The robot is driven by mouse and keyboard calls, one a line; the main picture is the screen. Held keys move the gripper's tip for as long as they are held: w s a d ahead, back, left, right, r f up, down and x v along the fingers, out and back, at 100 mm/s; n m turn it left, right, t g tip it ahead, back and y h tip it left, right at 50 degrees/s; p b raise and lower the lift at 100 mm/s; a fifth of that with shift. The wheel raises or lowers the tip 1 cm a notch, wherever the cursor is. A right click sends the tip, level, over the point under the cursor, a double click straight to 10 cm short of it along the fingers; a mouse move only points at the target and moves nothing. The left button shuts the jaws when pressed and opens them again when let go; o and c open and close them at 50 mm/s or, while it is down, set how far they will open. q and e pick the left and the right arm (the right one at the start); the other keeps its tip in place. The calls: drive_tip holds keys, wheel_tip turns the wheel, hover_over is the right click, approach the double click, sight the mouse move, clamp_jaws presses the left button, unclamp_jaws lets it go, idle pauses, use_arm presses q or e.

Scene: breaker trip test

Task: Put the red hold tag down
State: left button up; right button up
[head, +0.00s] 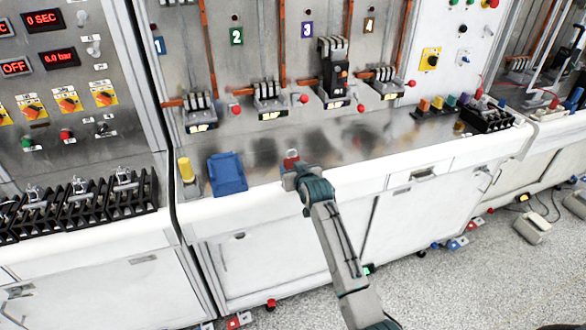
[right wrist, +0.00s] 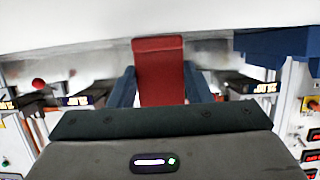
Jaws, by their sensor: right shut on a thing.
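The red hold tag (head: 291,155) shows as a small red patch over the front part of the grey bench top, at the tip of my right gripper (head: 292,165). In the right wrist view the tag (right wrist: 158,65) is a flat red plate standing out between the two fingers of my right gripper (right wrist: 159,88), which is shut on it. I cannot tell whether the tag touches the bench top (head: 350,150). The gripper hides part of the tag in the head view. My left gripper is not in view.
Breaker bays numbered 1 to 4 line the back panel (head: 262,50). Coloured blocks (head: 437,104) and a black rack (head: 487,115) are at the right. Bench top around the tag is clear.

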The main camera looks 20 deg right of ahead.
drive_tip(key=shift+f, duration=0.2)
drive_tip(key=o, duration=1.1)
drive_tip(key=shift+r, duration=0.1)
drive_tip(key=shift+o, duration=0.2)
drive_tip(key=shift+s+r, duration=0.1)
drive_tip(key=b+v, duration=0.2)
drive_tip(key=v, duration=1)
drive_tip(key=shift+b, duration=0.3)
